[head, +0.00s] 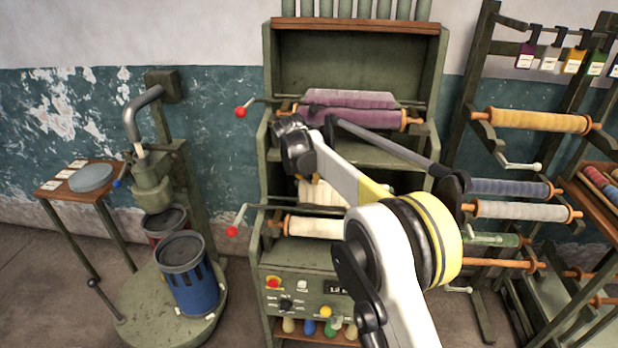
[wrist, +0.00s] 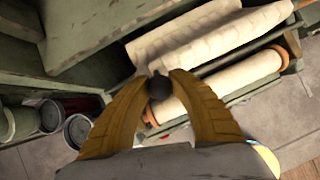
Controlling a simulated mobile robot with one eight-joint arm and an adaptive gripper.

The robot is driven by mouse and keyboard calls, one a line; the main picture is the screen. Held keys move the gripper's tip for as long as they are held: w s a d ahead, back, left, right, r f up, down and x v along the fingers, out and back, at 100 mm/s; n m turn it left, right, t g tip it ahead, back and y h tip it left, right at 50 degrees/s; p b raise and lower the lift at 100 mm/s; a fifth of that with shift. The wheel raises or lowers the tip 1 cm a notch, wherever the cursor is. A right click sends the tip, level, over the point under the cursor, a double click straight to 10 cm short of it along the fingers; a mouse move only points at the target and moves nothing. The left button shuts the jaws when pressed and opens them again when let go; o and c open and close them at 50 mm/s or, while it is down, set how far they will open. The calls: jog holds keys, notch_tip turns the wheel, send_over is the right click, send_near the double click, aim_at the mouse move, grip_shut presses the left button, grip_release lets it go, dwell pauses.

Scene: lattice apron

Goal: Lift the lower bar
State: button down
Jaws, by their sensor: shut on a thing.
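My gripper (wrist: 160,85) has its two yellow-brown fingers closed around a dark round knob (wrist: 159,90), which looks like part of the lower bar. In the head view the lower roller (head: 315,227) sits in the green cabinet (head: 257,270), below the purple upper roller (head: 350,116). My arm hides most of the gripper there.
Crank handles with red knobs stick out left of the cabinet, the lower one (head: 232,231) beside the lower roller. A control panel (head: 300,293) is below. A rack of rolls (head: 530,120) stands right. A blue bucket (head: 190,285) and a press (head: 153,185) stand left.

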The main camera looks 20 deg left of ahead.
jog(key=shift+w+a+r, duration=0.15)
jog(key=shift+w+r, duration=0.15)
jog(key=shift+r, duration=0.1)
jog(key=c, duration=1.1)
grip_release()
jog(key=v, duration=1.2)
